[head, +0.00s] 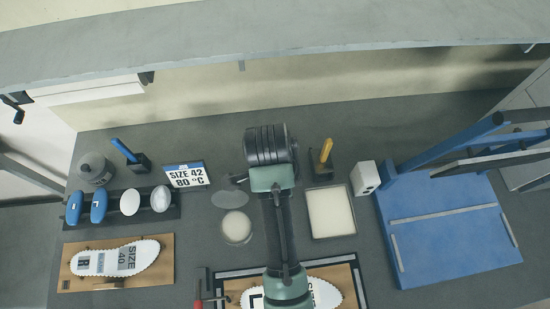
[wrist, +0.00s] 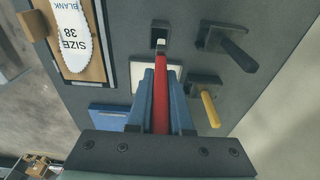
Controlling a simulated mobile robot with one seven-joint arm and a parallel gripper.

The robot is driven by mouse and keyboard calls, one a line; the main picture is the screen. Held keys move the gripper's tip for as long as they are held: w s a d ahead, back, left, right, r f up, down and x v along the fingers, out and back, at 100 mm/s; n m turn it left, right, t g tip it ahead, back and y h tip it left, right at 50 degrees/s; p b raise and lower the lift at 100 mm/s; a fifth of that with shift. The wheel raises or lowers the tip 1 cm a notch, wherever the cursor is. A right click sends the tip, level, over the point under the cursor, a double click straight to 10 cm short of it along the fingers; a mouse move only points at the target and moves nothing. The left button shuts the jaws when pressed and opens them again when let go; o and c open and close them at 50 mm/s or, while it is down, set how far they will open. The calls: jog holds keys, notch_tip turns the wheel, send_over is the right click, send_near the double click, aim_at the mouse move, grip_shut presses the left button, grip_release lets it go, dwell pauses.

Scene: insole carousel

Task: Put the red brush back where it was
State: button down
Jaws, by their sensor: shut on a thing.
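My gripper (wrist: 162,76) is shut on the red brush (wrist: 160,105) in the wrist view. The brush lies between the two blue fingers, and its pale end reaches just beyond them. That end overlaps a small black holder (wrist: 159,30) in the picture; I cannot tell whether it touches or sits in the holder. In the head view my own arm hides the fingers and the brush.
A yellow-handled brush stands in a black holder (wrist: 205,82), also in the head view (head: 326,150). A dark-handled tool (wrist: 237,53) stands nearby. A white pad tray (head: 331,211), a white box (head: 366,177) and a blue platform (head: 450,235) lie to the right.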

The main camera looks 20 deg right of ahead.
jog(key=f, duration=0.5)
jog(key=shift+s+p, duration=0.3)
jog(key=shift+p, duration=0.1)
jog(key=shift+w+f+p, duration=0.1)
jog(key=shift+f+p, duration=0.2)
jog(key=shift+f, duration=2)
jog(key=shift+f, duration=0.15)
jog(key=c, duration=0.8)
grip_release()
jog(key=shift+c, duration=0.2)
